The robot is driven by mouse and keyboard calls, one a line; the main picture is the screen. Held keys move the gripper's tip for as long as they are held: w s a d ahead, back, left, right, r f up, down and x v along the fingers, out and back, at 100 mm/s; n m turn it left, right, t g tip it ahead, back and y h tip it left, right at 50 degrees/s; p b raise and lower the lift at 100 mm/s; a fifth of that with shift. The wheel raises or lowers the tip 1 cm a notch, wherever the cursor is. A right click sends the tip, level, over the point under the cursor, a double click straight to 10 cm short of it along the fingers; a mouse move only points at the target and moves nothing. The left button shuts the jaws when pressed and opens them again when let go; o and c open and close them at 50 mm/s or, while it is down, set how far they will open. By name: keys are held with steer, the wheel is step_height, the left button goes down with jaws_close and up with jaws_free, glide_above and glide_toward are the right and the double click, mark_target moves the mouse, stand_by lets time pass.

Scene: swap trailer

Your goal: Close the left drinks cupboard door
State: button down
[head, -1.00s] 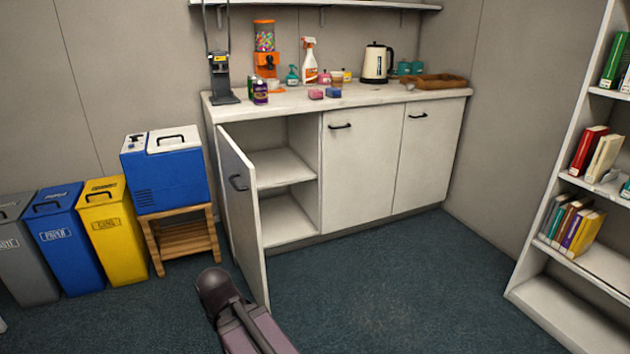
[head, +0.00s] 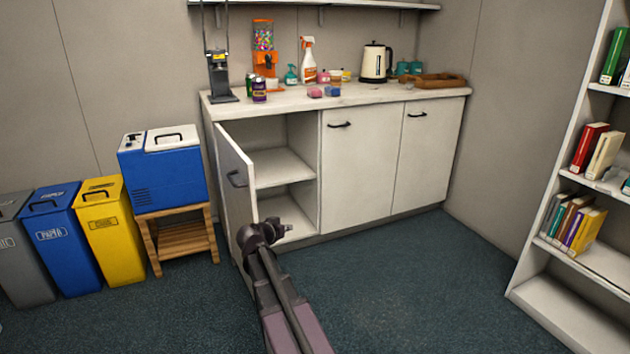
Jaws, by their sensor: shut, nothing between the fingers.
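The left compartment (head: 283,165) is open to view, with a shelf and no items visible. My gripper (head: 284,226) is shut and empty, in front of the lower part of the opening, just right of the door's free edge. My arm hides the door's lower front corner. I cannot tell whether the arm or gripper touches the door.
The other two cupboard doors (head: 362,165) are shut. The counter (head: 365,97) above holds bottles, a kettle and a tray. A blue cool box (head: 162,175) on a wooden stand (head: 182,240) and several bins are left. A bookshelf (head: 565,290) is right. The middle floor is clear.

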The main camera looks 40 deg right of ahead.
steer(key=w+d+r+m+t+h, duration=0.1)
steer(key=w+d+r+t+h, duration=0.2)
steer(key=w+d+r, duration=0.3)
steer(key=d+b, duration=0.1)
steer(key=d, duration=0.2)
steer(key=shift+d+r+h, duration=0.15)
steer(key=shift+d+h, duration=0.05)
steer(key=shift+h, duration=0.2)
steer(key=shift+w+d, duration=0.1)
steer(key=shift+d, duration=0.05)
steer(key=x, duration=1.3)
steer(key=shift+w+d, duration=0.2)
steer(key=shift+w, duration=0.15)
steer(key=shift+s+a, duration=0.1)
stand_by(1.0)
steer(key=v, duration=1.2)
steer(key=shift+s, duration=0.1)
steer(key=s+a+f+n+g+y+p, duration=0.1)
steer(key=s+a+f+n+y, duration=0.3)
steer(key=s+a, duration=0.4)
steer(key=s+a+f+n+g+y+p, duration=0.1)
steer(key=s+a+f+n+g+y, duration=0.3)
steer(key=a, duration=1.5)
steer(key=s+a+f+n+g+y+p, duration=0.1)
steer(key=s+a+f+n+g+y, duration=0.2)
steer(key=s+a+f+y, duration=0.4)
steer(key=s+a, duration=0.6)
steer(key=a, duration=0.1)
steer(key=shift+n+y+p, duration=0.3)
steer(key=shift+n+y, duration=0.1)
